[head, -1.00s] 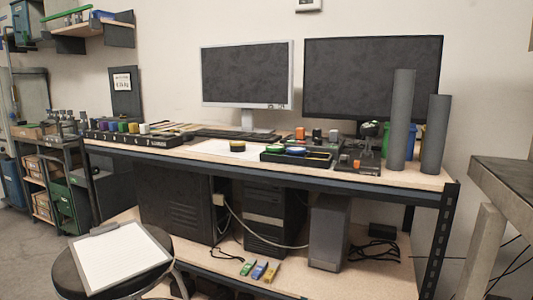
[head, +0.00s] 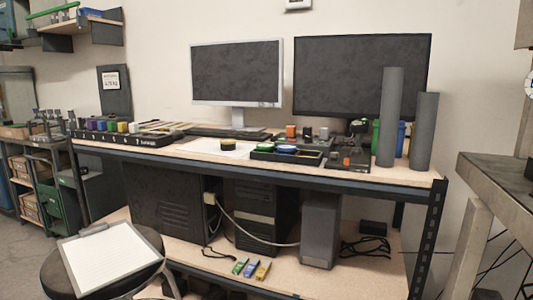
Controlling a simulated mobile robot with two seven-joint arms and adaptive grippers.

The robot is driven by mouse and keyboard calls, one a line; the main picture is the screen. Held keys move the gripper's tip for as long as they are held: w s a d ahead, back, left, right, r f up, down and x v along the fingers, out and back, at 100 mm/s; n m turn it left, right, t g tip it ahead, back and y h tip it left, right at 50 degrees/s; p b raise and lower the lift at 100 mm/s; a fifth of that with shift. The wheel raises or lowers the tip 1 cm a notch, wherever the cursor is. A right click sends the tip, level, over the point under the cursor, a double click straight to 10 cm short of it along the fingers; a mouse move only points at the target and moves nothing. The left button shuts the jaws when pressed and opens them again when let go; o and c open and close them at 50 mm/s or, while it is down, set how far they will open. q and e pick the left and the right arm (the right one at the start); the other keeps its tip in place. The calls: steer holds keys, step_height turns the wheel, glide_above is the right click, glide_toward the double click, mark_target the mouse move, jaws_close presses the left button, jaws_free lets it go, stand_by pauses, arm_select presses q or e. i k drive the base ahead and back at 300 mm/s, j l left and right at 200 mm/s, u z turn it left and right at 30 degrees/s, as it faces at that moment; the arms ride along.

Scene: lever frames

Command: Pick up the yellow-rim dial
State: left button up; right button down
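The yellow-rim dial (head: 227,145) is a small dark round piece with a yellow edge. It lies on a white sheet (head: 203,149) on the workbench (head: 395,173), just left of a black tray (head: 259,155). The tray holds a green-rimmed and a blue-topped round piece (head: 287,149). Neither of my grippers shows in the head view.
A black rack (head: 115,139) with coloured blocks stands on the bench's left part. Two grey cylinders (head: 388,118) stand at its right end. Two monitors (head: 236,72) stand behind. A stool (head: 62,272) with a clipboard (head: 108,255) is in front at left.

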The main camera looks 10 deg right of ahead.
mark_target(228, 144)
steer(key=i+z, duration=0.25)
steer(key=i, duration=1.2)
